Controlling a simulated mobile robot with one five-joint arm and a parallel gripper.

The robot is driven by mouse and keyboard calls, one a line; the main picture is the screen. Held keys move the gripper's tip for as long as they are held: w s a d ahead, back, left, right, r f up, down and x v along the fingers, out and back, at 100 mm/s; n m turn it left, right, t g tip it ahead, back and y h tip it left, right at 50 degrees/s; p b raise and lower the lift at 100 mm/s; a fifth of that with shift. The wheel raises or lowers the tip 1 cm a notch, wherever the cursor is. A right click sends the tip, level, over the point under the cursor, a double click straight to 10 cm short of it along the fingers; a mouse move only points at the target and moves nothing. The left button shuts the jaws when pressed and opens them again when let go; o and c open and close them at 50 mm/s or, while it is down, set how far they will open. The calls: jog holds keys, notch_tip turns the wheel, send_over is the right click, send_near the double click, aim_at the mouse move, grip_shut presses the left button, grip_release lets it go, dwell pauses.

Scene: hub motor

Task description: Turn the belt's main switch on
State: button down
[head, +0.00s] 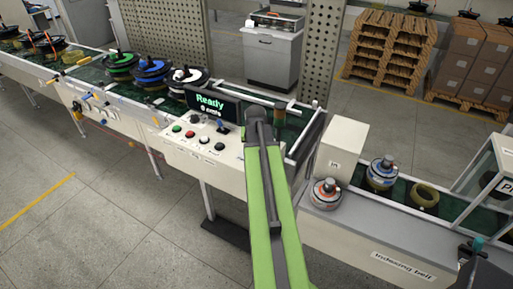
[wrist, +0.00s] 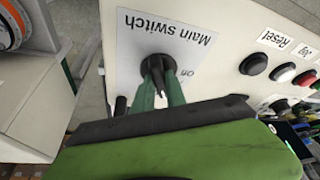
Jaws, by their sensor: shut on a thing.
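The main switch (wrist: 155,64) is a black knob on a light plate (wrist: 190,42) marked "Main switch", upside down in the wrist view. An "Off" mark shows to the right of the knob. My gripper (wrist: 160,80) has its two green fingers on either side of the knob and is shut on it. The fingers partly hide the knob, so I cannot tell exactly where it points. In the head view my green arm reaches to the control box (head: 230,175) and hides the switch and the gripper's fingers.
A red push button (wrist: 283,72), a black button (wrist: 253,64) and a "Reset" label sit right of the switch in the wrist view. A screen (head: 212,105) reads "Ready". The indexing belt (head: 400,190) carries round parts at the right. Floor is clear at the lower left.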

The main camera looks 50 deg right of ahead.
jog(key=m+g, duration=0.1)
jog(key=m, duration=0.1)
jog(key=m+h, duration=0.1)
jog(key=m, duration=0.2)
jog(key=shift+w+g, duration=0.1)
jog(key=shift+g, duration=0.3)
jog(key=shift+m, duration=0.3)
jog(key=c, duration=1.4)
grip_release()
jog(key=shift+o, duration=0.2)
jog(key=shift+a+r, duration=0.1)
jog(key=shift+r, duration=0.05)
jog(key=p+v, duration=1.6)
jog(key=v, duration=0.1)
